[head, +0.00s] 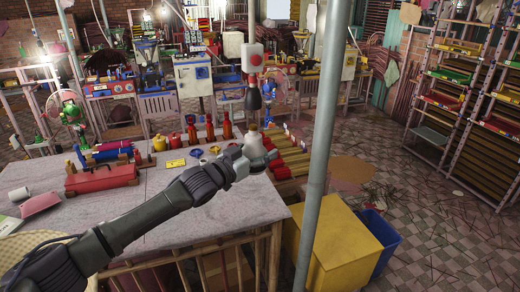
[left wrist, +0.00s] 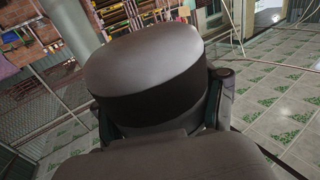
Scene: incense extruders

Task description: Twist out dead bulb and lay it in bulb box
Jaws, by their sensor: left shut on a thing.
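My left gripper (head: 266,159) reaches in from the left over the right part of the table. It is shut on a thick dark thing with a rounded top (left wrist: 146,75), which fills the middle of the left wrist view between the two fingers. I cannot tell for sure that this is the dead bulb. In the head view the held thing is hardly visible. A dark tapered piece (head: 253,97) hangs above the gripper, below a white and red fitting (head: 252,59). No box is clearly marked as the bulb box. My right gripper is not in view.
The table (head: 130,218) carries red bottles (head: 227,126), a red toolbox (head: 100,177) and rows of sticks (head: 290,160). A grey post (head: 318,150) stands right of the gripper. A yellow box (head: 345,240) and a blue bin (head: 385,248) stand on the floor. Floor at right is open.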

